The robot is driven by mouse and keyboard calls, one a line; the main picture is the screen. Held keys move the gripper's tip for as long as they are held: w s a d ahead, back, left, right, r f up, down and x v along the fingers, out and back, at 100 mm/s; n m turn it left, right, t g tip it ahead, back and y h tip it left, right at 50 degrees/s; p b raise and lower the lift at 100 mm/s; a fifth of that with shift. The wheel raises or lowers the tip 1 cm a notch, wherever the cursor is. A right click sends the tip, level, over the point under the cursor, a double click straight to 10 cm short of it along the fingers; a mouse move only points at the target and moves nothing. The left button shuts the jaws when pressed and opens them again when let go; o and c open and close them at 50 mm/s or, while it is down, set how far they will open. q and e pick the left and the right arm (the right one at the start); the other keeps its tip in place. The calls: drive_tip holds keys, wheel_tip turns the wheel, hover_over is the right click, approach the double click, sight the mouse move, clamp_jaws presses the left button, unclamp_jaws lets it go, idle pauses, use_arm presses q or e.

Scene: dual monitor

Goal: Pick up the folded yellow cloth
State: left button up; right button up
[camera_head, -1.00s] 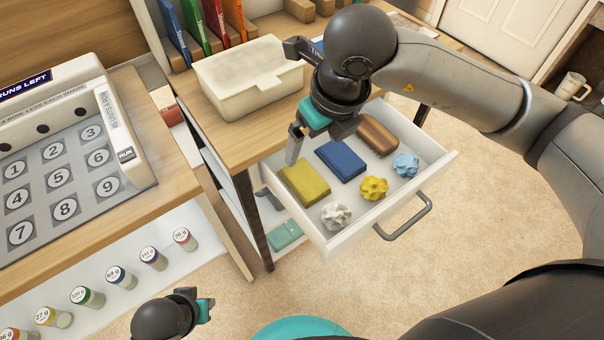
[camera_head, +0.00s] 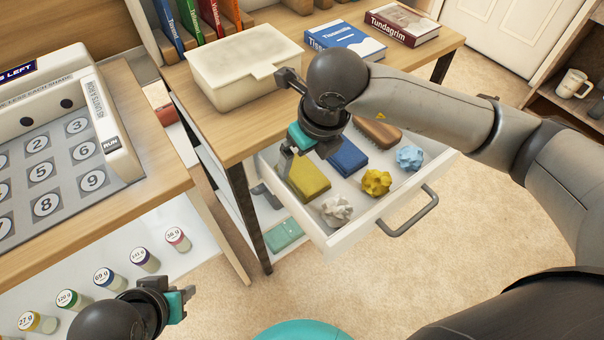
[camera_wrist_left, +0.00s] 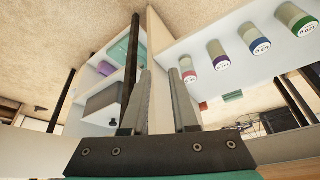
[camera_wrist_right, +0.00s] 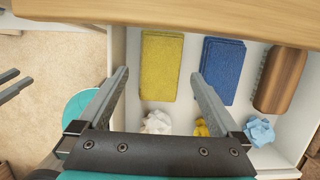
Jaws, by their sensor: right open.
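The folded yellow cloth (camera_head: 309,177) lies flat in the open white drawer, at its left side, beside a folded blue cloth (camera_head: 348,157). In the right wrist view the yellow cloth (camera_wrist_right: 161,66) is in full view beyond the fingertips, slightly left of the gap between them. My right gripper (camera_head: 287,160) is open and empty, above the drawer's left edge close to the yellow cloth. It also shows in the right wrist view (camera_wrist_right: 160,75). My left gripper (camera_head: 188,294) is at the lower left, away from the drawer; its two fingers (camera_wrist_left: 160,72) stand apart and empty.
The drawer (camera_head: 345,235) also holds crumpled white (camera_head: 337,209), yellow (camera_head: 376,182) and light blue (camera_head: 409,157) pieces and a brown brush (camera_head: 378,133). The wooden tabletop (camera_head: 235,140) overhangs the drawer's back. A cream box (camera_head: 240,70) and books stand on it.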

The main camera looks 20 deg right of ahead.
sight(302, 170)
drive_tip(key=shift+f, duration=0.6)
use_arm(q)
drive_tip(key=shift+w+d+f+m+t+h+b, duration=0.15)
drive_tip(key=shift+w+d+t+h+b, duration=0.3)
drive_tip(key=shift+w+d+t, duration=0.5)
drive_tip(key=shift+w+d+m+t+h+b, duration=0.15)
drive_tip(key=shift+w+d+t+h+b, duration=0.3)
drive_tip(key=shift+w+d+t, duration=0.4)
use_arm(e)
drive_tip(key=shift+x, duration=1.4)
use_arm(q)
drive_tip(key=shift+d, duration=0.15)
use_arm(e)
drive_tip(key=shift+c, duration=0.2)
drive_tip(key=c, duration=1.1)
